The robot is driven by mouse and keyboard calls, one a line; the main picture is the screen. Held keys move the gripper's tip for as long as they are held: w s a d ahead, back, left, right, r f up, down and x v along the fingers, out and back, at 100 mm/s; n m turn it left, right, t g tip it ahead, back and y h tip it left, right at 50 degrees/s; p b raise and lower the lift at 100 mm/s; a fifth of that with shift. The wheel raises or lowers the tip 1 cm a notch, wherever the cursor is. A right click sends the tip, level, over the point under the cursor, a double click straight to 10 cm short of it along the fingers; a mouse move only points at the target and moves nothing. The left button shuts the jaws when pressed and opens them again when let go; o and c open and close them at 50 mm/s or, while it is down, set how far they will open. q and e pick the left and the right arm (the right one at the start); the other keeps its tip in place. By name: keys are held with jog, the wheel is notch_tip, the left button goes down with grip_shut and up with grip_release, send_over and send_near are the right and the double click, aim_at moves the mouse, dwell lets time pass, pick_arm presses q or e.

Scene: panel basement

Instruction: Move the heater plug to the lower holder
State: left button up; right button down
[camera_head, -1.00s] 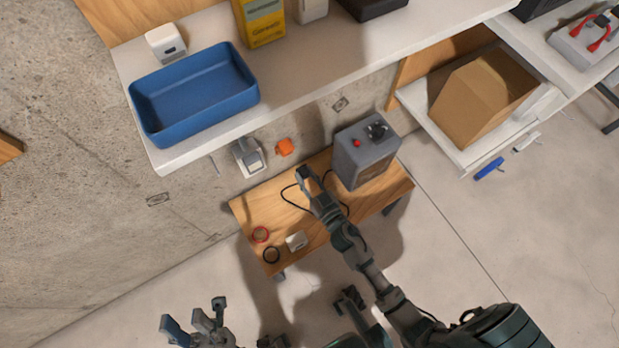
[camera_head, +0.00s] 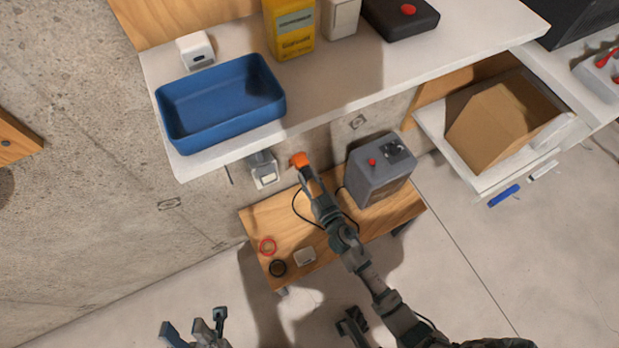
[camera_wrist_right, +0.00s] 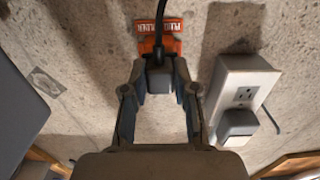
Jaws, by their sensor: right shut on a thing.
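The heater (camera_head: 380,168) is a grey box with a red knob on the low wooden bench. A black cable (camera_head: 304,212) loops beside it over the bench. An orange holder (camera_head: 299,159) is on the concrete wall under the shelf; in the right wrist view the orange holder (camera_wrist_right: 173,26) carries inverted lettering. My right gripper (camera_head: 306,174) is at the holder, its fingers shut on the dark heater plug (camera_wrist_right: 158,80), with the cable rising across the holder. The fingers partly hide the plug, and I cannot tell whether it is seated. My left gripper (camera_head: 207,327) is open and empty at lower left.
A wall outlet (camera_head: 264,170) with a grey plug in it (camera_wrist_right: 238,124) is beside the holder. The white shelf above bears a blue bin (camera_head: 222,104). An open drawer with a cardboard box (camera_head: 505,115) juts out at right.

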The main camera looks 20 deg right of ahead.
jog(key=shift+w+d, duration=0.1)
jog(key=shift+w, duration=0.2)
jog(key=shift+w, duration=0.3)
dwell(1.7)
jog(key=c, duration=0.8)
grip_release()
jog(key=shift+s, duration=0.3)
jog(key=s, duration=1.1)
jog(key=shift+s+d, duration=0.1)
jog(key=shift+s, duration=0.05)
